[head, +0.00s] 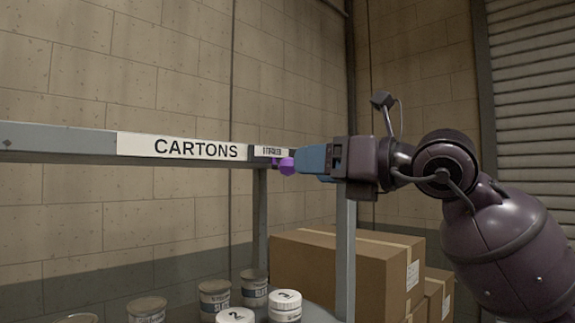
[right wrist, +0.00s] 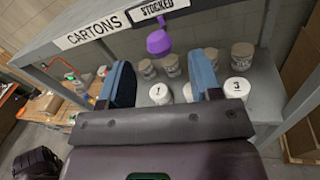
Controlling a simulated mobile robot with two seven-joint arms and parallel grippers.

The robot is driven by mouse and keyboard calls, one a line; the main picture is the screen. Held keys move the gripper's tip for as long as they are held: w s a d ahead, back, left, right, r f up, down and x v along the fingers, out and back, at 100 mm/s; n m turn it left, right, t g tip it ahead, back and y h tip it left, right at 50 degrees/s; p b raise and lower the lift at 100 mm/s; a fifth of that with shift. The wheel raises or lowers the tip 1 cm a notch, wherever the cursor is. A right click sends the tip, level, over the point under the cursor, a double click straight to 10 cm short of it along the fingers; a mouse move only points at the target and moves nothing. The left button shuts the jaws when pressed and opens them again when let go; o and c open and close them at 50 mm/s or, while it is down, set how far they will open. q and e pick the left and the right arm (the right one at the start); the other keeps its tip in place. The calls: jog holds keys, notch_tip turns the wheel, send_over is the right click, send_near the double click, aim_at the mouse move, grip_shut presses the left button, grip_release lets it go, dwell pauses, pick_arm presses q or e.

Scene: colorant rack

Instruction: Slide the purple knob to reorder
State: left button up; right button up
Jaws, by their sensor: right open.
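The purple knob (head: 287,166) sits on the rack's front rail, below a small white sign (head: 270,150). In the right wrist view that sign (right wrist: 251,14) reads STOCKED, and the knob (right wrist: 158,42) hangs on a short purple stem near the sign's left part. My right gripper (head: 302,160) is at the knob from the right in the head view. In the wrist view its blue fingers (right wrist: 162,72) are spread wide, with the knob ahead of the gap between them and apart from both. My left gripper is not in view.
A CARTONS sign (head: 190,147) is on the rail to the left. Several tins, including white-lidded ones (head: 286,300), stand on the shelf below. Brown boxes (head: 345,270) are stacked to the right, and the rack's grey post (head: 345,255) stands just under my right gripper.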

aim_at(288, 167)
jog(key=shift+x, duration=2.9)
grip_shut()
